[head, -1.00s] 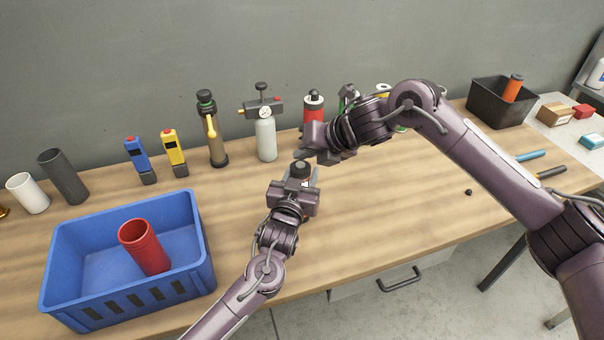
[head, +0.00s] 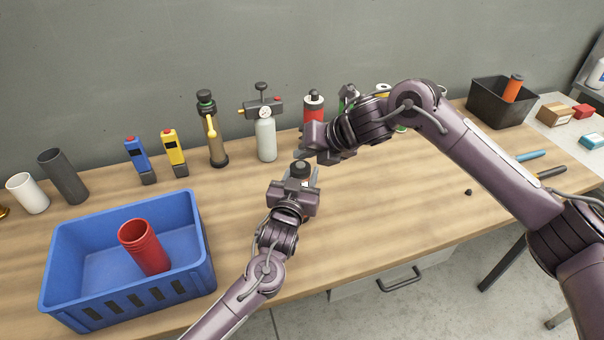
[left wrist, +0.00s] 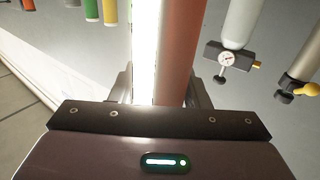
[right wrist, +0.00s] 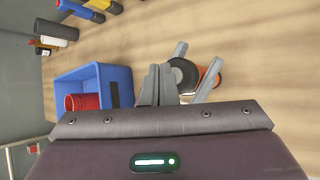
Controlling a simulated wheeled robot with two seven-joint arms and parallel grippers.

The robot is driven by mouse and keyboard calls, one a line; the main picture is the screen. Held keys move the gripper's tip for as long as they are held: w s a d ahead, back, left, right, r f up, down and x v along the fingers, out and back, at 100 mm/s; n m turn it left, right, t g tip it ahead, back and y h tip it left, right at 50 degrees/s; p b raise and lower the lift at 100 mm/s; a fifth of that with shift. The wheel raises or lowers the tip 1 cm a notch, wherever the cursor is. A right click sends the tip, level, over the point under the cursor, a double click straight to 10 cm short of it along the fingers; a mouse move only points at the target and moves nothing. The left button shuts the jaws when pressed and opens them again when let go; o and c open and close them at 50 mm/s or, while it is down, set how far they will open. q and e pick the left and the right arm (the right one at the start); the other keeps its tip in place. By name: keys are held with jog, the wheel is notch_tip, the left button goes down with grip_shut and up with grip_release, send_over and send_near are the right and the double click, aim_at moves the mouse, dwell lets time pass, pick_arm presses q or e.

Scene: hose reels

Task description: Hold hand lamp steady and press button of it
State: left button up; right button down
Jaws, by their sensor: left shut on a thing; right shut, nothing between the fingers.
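The hand lamp has a black round top (head: 300,168) in the head view, over the table's middle. In the left wrist view its orange-red body (left wrist: 182,50) has a bright white strip along one side. My left gripper (head: 302,177) is shut around the lamp, one finger on each side. The lamp's black cap and orange body (right wrist: 183,77) also show in the right wrist view. My right gripper (head: 303,155) is shut and empty, its fingertips (right wrist: 156,80) close beside the cap. I cannot tell whether they touch it. I cannot make out the button.
A blue crate (head: 205,245) holding a red cylinder (head: 145,248) stands at the left. A black bin (head: 497,110) stands at the right. The front middle table is clear.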

aim_at(305, 168)
jog(key=shift+f, duration=0.2)
dwell(0.5)
jog(key=shift+f, duration=0.25)
jog(key=shift+f, duration=0.15)
dwell(0.4)
jog(key=shift+r, duration=0.55)
notch_tip(305, 168, up, 6)
dwell(0.7)
